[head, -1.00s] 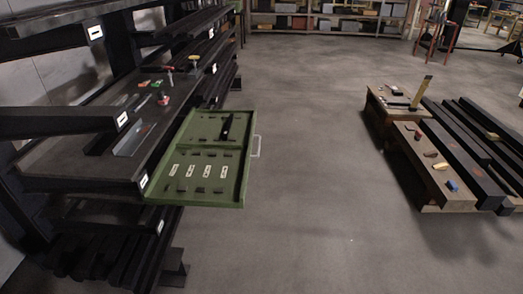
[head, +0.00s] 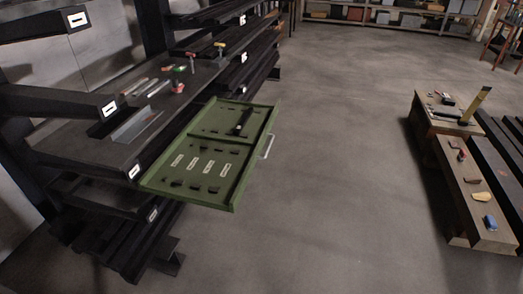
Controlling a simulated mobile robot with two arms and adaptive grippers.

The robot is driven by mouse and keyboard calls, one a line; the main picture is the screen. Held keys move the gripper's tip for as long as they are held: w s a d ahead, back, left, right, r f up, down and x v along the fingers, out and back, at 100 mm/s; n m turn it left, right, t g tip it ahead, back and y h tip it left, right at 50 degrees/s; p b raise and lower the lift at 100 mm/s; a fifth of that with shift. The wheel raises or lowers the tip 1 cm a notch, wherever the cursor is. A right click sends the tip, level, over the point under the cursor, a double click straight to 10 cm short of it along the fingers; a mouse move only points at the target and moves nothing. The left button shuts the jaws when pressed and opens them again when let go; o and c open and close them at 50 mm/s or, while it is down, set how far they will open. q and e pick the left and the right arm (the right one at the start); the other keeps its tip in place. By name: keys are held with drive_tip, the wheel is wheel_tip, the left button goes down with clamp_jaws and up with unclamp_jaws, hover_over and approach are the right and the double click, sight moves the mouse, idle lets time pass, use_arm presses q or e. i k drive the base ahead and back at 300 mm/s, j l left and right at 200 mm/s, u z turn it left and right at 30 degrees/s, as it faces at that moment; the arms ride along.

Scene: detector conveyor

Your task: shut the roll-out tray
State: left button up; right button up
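The green roll-out tray (head: 264,137) sticks out to the right from the black shelf rack (head: 110,150), below its work shelf. A pale bar handle (head: 268,147) is fixed on its outer right edge. The tray has a divider across it. A black tool (head: 243,121) lies in the far compartment; several white labels and small dark pieces lie in the near compartment. Neither of my grippers shows in the head view.
Clamps (head: 219,48) and metal pieces lie on the shelf left of the tray. Wooden blocks (head: 452,170) with small items and long dark beams (head: 500,150) stand at the right. The grey floor (head: 340,150) between is clear.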

sight(207, 166)
drive_tip(key=i+l+u, duration=0.45)
drive_tip(key=i+l, duration=0.6)
